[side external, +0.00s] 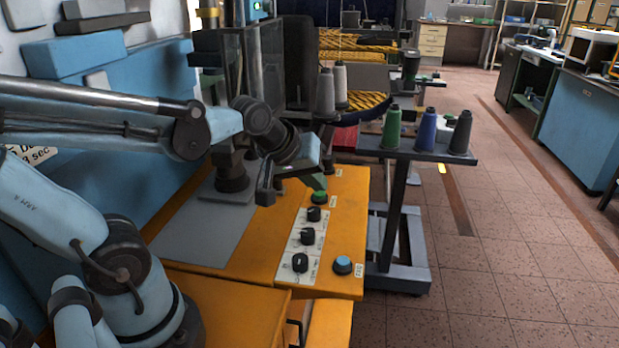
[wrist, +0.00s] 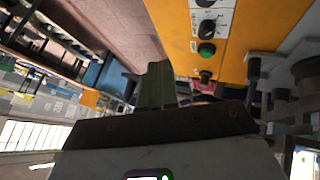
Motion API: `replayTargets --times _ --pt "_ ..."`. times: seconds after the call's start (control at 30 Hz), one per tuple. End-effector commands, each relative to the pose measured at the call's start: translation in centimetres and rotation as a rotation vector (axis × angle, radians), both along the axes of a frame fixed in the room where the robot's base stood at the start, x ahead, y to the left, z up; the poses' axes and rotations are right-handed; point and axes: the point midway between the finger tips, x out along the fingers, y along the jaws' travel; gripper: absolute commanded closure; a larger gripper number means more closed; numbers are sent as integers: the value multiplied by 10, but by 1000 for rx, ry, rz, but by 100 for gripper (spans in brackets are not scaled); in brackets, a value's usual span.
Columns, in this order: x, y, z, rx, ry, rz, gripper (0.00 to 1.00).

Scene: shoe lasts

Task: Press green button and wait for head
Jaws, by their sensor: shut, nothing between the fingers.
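The green button (side external: 319,197) sits near the far right corner of the orange machine top (side external: 349,210). It also shows in the wrist view (wrist: 206,50), on the orange panel right of the fingers. My gripper (side external: 320,184) has green fingers, shut and empty. In the side view the fingertips are just above the green button; I cannot tell whether they touch it. In the wrist view the fingers (wrist: 155,85) appear to the left of the button. A dark upright part of the machine (side external: 232,168) stands on a grey plate behind my arm; I cannot tell whether it is the head.
Several black knobs (side external: 307,237) line a white label strip nearer the camera, with a blue button (side external: 343,264) to their right. A stand (side external: 418,152) with green, blue and dark thread cones is close on the right. The tiled floor beyond it is clear.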

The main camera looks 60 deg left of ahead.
Motion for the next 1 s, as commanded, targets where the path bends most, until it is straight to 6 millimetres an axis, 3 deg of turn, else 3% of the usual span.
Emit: replayTargets --times 0.37,0.7,1.0 --pt "51 50 2 -426 -117 629 100" --pt "89 102 -9 -827 -254 1152 100" --pt "107 134 -21 -1078 -347 1442 100"
